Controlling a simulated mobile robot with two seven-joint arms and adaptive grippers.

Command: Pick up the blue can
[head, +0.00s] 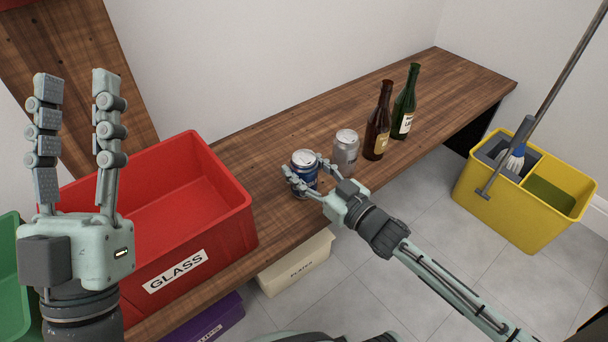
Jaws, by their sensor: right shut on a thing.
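The blue can (304,165) stands upright on the wooden bench, close to its front edge. My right gripper (303,178) is shut on it, with fingers on either side of the can. The fingers cover part of its lower body. The silver top of the can shows. My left gripper (76,92) is raised at the left with its fingers pointing up. It is open and empty, well apart from the can.
A silver can (346,150) stands right beside the blue can. A brown bottle (378,128) and a green bottle (404,108) stand further right on the bench (450,88). A red GLASS crate (222,232) is at left. A yellow mop bucket (510,212) stands on the floor.

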